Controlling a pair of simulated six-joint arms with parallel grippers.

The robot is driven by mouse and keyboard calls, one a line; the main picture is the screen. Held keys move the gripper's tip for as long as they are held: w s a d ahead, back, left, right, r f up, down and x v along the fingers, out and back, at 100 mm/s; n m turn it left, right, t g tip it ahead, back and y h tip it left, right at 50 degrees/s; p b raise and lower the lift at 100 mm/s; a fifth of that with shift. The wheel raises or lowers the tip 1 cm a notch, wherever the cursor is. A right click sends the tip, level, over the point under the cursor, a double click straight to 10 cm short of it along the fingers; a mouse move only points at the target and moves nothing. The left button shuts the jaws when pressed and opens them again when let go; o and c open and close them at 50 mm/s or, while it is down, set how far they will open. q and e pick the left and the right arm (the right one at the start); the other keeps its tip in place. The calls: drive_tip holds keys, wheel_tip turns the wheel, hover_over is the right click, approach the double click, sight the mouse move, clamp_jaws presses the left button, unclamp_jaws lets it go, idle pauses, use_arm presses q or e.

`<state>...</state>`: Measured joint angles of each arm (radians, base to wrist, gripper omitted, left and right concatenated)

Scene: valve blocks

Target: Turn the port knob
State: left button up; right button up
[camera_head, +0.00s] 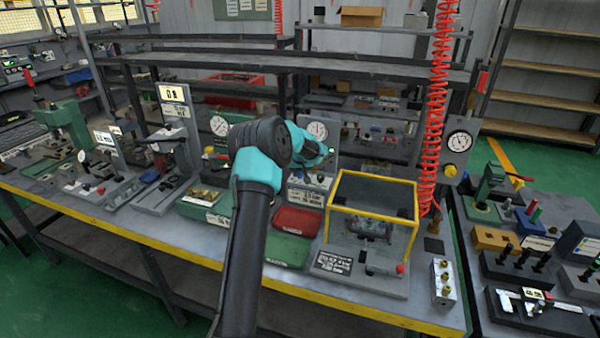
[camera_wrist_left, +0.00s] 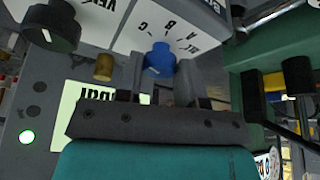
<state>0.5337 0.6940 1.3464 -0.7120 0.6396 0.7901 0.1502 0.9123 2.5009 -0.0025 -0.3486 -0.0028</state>
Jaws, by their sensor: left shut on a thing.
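The port knob looks to be the blue knob (camera_wrist_left: 158,60) with a white mark, on a white dial plate lettered A, B and C (camera_wrist_left: 168,28) in the left wrist view. My left gripper (camera_wrist_left: 160,78) is shut on this blue knob, one finger on each side of it. In the head view my left gripper (camera_head: 326,158) is at the gauge panel (camera_head: 318,131) behind the bench's middle, and my own arm covers part of it. The blue knob is not clear in the head view. My right gripper is in neither view.
A yellow-framed clear box (camera_head: 372,215) stands to the right on the bench. Red (camera_head: 297,221) and green (camera_head: 287,250) trays lie in front.

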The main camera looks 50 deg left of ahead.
use_arm(q)
drive_tip(key=o, duration=0.9)
drive_tip(key=v, duration=1.7)
drive_tip(key=shift+s+r, duration=0.1)
drive_tip(key=shift+r, duration=0.1)
